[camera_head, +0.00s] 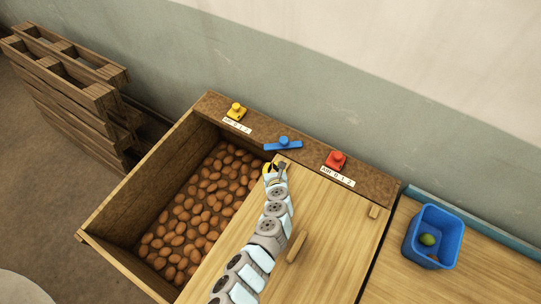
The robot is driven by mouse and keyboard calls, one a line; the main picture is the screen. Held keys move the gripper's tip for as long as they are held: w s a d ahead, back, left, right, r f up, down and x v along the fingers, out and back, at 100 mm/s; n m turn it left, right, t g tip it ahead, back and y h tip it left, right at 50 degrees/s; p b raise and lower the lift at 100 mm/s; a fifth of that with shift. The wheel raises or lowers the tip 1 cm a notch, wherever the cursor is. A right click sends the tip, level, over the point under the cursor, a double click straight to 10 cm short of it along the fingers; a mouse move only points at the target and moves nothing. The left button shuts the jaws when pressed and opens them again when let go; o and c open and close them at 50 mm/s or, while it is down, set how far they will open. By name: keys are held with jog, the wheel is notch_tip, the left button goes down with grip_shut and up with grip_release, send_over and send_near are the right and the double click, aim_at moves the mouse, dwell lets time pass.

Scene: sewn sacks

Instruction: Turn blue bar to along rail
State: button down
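The blue bar (291,147) is a flat turning bar with a round knob, mounted on the brown rail (375,184) at the back of the wooden bin. It lies slightly askew to the rail's length, nearly level in the picture. My gripper (272,167) is just in front of and below the bar, over the edge of the wooden lid. It looks apart from the bar. The fingertips are small and partly hidden by the arm, so I cannot tell their opening.
A yellow knob (236,111) and a red knob (336,159) flank the bar on the rail, with labels below. The open bin side holds many brown potatoes (200,210). The lid (335,235) has a wooden handle (296,247). A blue bin (412,246) stands right; pallets (72,88) stand left.

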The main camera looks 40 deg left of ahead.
aim_at(283, 143)
jog(key=shift+w+a+f, duration=0.2)
jog(key=shift+w+a, duration=0.05)
jog(key=shift+w, duration=0.15)
jog(key=shift+w+a+f+b, duration=0.25)
jog(key=shift+a+f+b, duration=0.05)
jog(key=shift+a+f, duration=0.15)
jog(key=shift+b+x, duration=1)
jog(key=shift+x, duration=0.75)
jog(key=shift+w+a+f+b, duration=0.35)
jog(key=shift+a+b, duration=0.1)
jog(key=b+x, duration=0.2)
jog(key=shift+w+a, duration=0.25)
jog(key=shift+w, duration=0.05)
jog(key=shift+w, duration=0.1)
